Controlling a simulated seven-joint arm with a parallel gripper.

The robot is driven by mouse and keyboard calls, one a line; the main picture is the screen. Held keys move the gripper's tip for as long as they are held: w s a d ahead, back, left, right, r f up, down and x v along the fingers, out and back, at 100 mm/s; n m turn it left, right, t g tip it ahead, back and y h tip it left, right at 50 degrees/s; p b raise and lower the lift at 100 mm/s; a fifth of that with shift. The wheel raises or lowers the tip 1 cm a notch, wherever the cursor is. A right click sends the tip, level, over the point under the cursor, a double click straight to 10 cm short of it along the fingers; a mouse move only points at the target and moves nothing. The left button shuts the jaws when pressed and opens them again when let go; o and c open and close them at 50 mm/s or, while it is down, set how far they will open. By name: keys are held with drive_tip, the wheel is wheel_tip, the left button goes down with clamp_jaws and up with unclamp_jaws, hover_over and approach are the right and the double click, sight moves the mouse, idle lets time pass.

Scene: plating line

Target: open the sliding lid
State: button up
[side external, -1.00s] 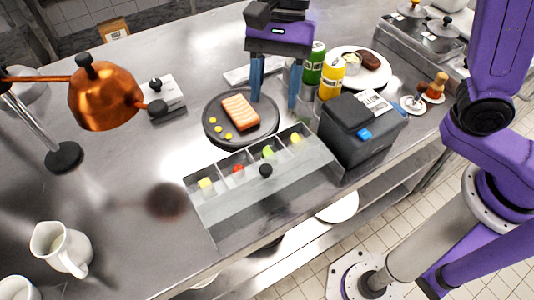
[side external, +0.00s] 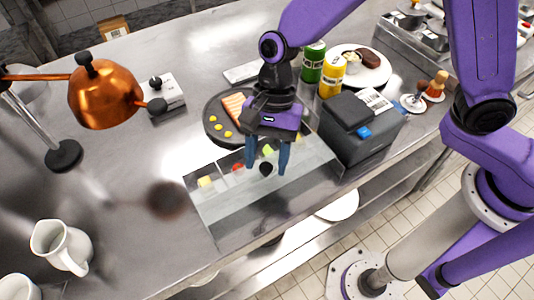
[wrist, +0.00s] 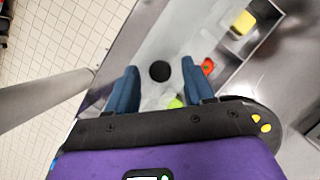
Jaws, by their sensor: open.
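The sliding lid (side external: 240,200) is a clear grey panel on the front part of a long steel container (side external: 199,188) with several compartments. A round black knob (side external: 266,169) stands on the lid; it also shows in the wrist view (wrist: 160,71). My gripper (side external: 267,172) is open, with its blue fingers on either side of the knob in the side view. In the wrist view my gripper (wrist: 163,80) has the knob between and slightly beyond its fingertips. I cannot tell whether the fingers touch it. Coloured food pieces lie in the compartments behind the lid.
A dark round plate (side external: 212,118) with a salmon piece stands behind the container, partly hidden by my gripper. A dark grey box (side external: 355,140) stands close on the right. Green (side external: 313,62) and yellow (side external: 331,77) cans stand behind it.

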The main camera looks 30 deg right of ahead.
clamp_jaws()
drive_tip(key=shift+s, duration=1.25)
unclamp_jaws()
drive_tip(key=v, duration=1.7)
drive_tip(key=shift+r, duration=0.25)
